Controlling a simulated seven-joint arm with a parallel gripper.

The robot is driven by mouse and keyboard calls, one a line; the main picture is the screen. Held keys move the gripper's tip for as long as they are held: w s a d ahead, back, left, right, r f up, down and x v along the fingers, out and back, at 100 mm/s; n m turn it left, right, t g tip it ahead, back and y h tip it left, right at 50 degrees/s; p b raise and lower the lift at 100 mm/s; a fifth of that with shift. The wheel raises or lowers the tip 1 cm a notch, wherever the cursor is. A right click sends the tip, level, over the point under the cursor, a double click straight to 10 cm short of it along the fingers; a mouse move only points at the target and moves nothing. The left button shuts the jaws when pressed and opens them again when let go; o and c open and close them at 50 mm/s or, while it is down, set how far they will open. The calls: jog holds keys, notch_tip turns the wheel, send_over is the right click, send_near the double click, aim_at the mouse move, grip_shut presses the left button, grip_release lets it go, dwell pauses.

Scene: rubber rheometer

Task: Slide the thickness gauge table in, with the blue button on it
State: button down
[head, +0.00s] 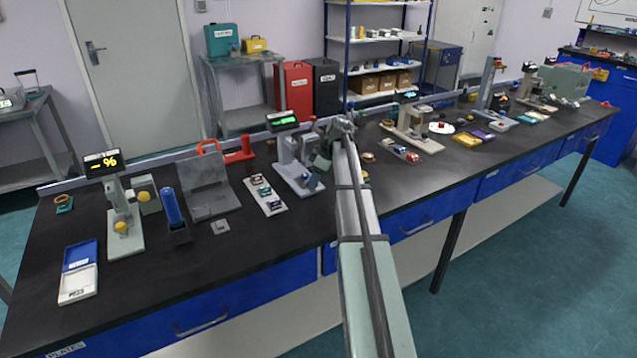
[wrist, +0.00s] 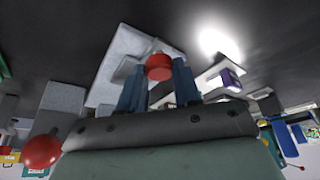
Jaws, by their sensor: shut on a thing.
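The thickness gauge (head: 290,160), a pale grey stand with a green-lit display (head: 282,120), stands at mid-bench in the head view. A small blue patch (head: 314,181) shows on its base; I cannot tell whether it is the blue button. My gripper (head: 328,140) is beside the gauge's right side, its fingertips not clear there. In the wrist view my gripper (wrist: 160,85) has its two blue fingers shut on a red knob (wrist: 160,67). A light grey plate (wrist: 125,52) lies behind the knob. The blue button cannot be made out in the wrist view.
A white sample rack (head: 265,197) with coloured pieces lies left of the gauge. A grey angled plate stand (head: 207,185) and a blue-handled tool (head: 173,208) stand further left. Another small tray (head: 400,151) lies to the right. A red ball (wrist: 42,152) shows at lower left in the wrist view.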

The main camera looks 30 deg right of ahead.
aim_at(305, 176)
jog(key=w, duration=0.5)
jog(key=shift+w+d, duration=0.1)
jog(key=shift+w, duration=0.05)
jog(key=c, duration=0.8)
grip_release()
jog(key=shift+r, duration=0.1)
jog(key=v, duration=1.3)
jog(key=shift+s+r, duration=0.25)
jog(key=shift+r, duration=0.05)
